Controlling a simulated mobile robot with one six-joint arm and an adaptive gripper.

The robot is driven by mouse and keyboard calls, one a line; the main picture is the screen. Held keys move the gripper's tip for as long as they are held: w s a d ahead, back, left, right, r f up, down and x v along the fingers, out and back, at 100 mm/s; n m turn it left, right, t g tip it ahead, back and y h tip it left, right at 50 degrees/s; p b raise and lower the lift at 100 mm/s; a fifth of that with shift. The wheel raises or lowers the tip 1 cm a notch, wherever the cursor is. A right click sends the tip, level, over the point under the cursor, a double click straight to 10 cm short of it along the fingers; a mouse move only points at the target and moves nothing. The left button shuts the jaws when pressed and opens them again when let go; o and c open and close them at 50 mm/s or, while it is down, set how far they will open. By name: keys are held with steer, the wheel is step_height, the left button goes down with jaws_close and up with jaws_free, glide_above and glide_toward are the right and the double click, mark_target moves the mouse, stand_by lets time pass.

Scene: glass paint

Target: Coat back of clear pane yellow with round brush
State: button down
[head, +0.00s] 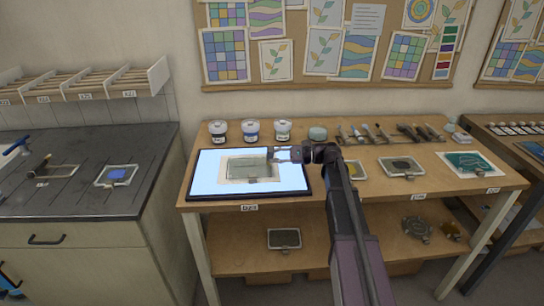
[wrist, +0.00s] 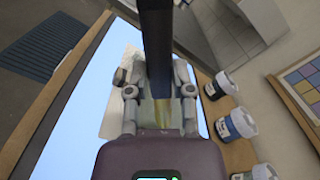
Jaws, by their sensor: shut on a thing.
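The clear pane (head: 250,172) looks grey-green and lies on a pale sheet (head: 226,176) on the lit panel (head: 205,170). My gripper (head: 270,155) is over the right part of the pane. In the wrist view my gripper (wrist: 160,92) is shut on a brush (wrist: 155,40) with a dark handle and a yellowish part near the fingers. Whether the bristles touch the pane is hidden by the gripper. A tray with yellow (head: 352,172) stands right of the panel, partly behind my arm.
White jars (head: 251,130) stand behind the panel and also show in the wrist view (wrist: 236,125). A pale round pot (head: 318,133) stands right of them. Several brushes (head: 370,132) lie at the back. Trays with dark (head: 402,166) and teal (head: 468,162) contents are at right.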

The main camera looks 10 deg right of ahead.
steer(key=shift+a, duration=0.1)
stand_by(0.3)
steer(key=shift+s+a+f, duration=0.1)
steer(key=shift+a, duration=1.45)
steer(key=shift+a, duration=1.65)
steer(key=shift+s+a, duration=0.1)
steer(key=shift+a, duration=1.55)
steer(key=shift+s, duration=0.1)
steer(key=shift+a, duration=1.6)
steer(key=shift+r, duration=0.25)
